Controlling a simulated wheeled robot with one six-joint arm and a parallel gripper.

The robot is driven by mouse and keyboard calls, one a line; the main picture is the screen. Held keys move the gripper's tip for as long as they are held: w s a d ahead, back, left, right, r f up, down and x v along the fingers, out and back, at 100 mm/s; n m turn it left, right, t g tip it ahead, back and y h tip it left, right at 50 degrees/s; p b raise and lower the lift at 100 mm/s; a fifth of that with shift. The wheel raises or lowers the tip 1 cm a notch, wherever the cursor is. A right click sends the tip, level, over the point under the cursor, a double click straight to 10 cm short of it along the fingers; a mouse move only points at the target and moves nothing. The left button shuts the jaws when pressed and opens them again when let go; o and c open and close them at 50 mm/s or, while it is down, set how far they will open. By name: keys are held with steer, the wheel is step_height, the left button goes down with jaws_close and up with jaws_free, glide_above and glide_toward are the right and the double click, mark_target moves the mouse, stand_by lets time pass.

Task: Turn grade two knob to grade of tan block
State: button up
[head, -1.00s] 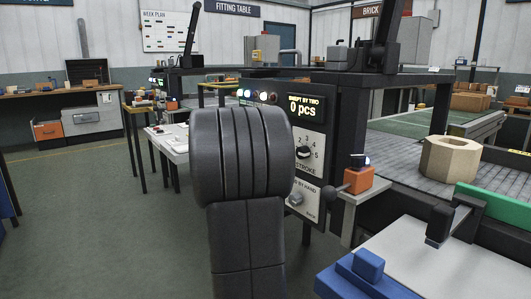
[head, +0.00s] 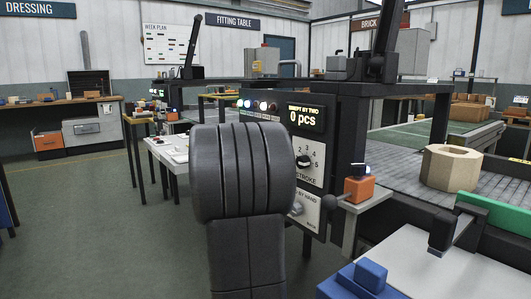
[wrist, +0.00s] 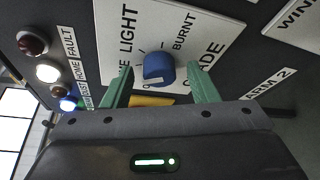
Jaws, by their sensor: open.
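A blue knob (wrist: 158,68) with a pale mark on its lower edge sits on a white plate (wrist: 200,32) in the wrist view. The plate reads LIGHT, BURNT and a partly covered word ending in ADE. My gripper (wrist: 160,74) is open, with one green finger on each side of the knob and a gap showing at both sides. The gripper and blue knob do not show in the head view.
A black panel (head: 312,140) in the head view carries a "0 pcs" display and a black STROKE knob (head: 304,161). An orange block with a lever (head: 357,188) stands beside it. Red, white and blue lamps (wrist: 47,72) line the wrist view's left.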

steer(key=p+v, duration=0.2)
steer(key=v, duration=1.2)
steer(key=shift+p, duration=0.4)
steer(key=shift+d, duration=0.15)
steer(key=b+x, duration=0.2)
steer(key=x, duration=1.1)
steer(key=shift+w+b, duration=0.35)
steer(key=shift+w, duration=0.05)
